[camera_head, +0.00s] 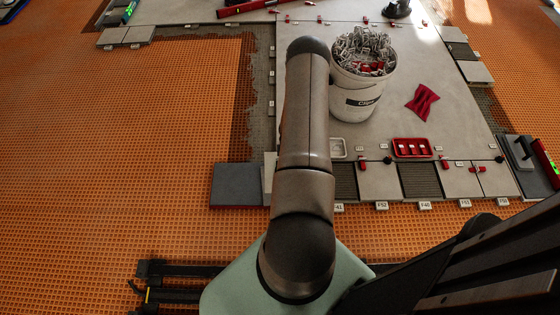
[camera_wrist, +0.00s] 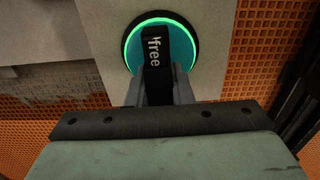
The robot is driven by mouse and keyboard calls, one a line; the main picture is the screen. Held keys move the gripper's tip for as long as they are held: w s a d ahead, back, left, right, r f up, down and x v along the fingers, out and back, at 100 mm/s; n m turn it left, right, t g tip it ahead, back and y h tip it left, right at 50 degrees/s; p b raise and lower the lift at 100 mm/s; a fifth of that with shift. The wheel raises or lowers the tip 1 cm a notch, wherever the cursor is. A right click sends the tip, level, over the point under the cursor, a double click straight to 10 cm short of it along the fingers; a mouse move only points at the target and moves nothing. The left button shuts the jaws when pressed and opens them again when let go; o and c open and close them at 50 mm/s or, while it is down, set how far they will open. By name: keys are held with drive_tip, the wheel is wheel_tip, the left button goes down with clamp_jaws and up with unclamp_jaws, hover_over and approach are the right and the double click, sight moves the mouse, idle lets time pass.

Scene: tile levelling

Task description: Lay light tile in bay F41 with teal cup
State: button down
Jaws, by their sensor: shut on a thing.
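In the wrist view, my gripper (camera_wrist: 158,95) is shut on the black handle of the teal cup (camera_wrist: 180,48). The handle reads "free" and a green ring glows around the cup. The cup is over a light tile (camera_wrist: 215,65); I cannot tell whether it touches it. In the head view, a narrow light strip (camera_head: 269,170), likely the light tile, shows beside my arm, which hides my gripper and the cup. Bay F41 (camera_head: 345,182) is a dark, bare recess right of my arm, with its label (camera_head: 338,207) at the front edge.
A dark tile (camera_head: 237,185) lies left of the light strip. A white bucket of clips (camera_head: 354,95) stands on the laid floor behind, with a red tray (camera_head: 411,148) and red cloth (camera_head: 423,101). Another dark bay (camera_head: 419,181) lies right. Orange matting (camera_head: 120,160) is clear at left.

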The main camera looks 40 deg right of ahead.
drive_tip(key=s+d+b, duration=0.3)
drive_tip(key=s+d, duration=1.1)
drive_tip(key=d, duration=0.2)
drive_tip(key=shift+s+d, duration=0.3)
drive_tip(key=shift+d, duration=0.05)
idle(0.5)
drive_tip(key=shift+f+b, duration=2.3)
drive_tip(key=shift+f, duration=0.55)
drive_tip(key=shift+f, duration=0.1)
drive_tip(key=shift+f+b, duration=1.45)
drive_tip(key=shift+f, duration=0.1)
drive_tip(key=shift+f+b, duration=0.65)
drive_tip(key=shift+f, duration=0.15)
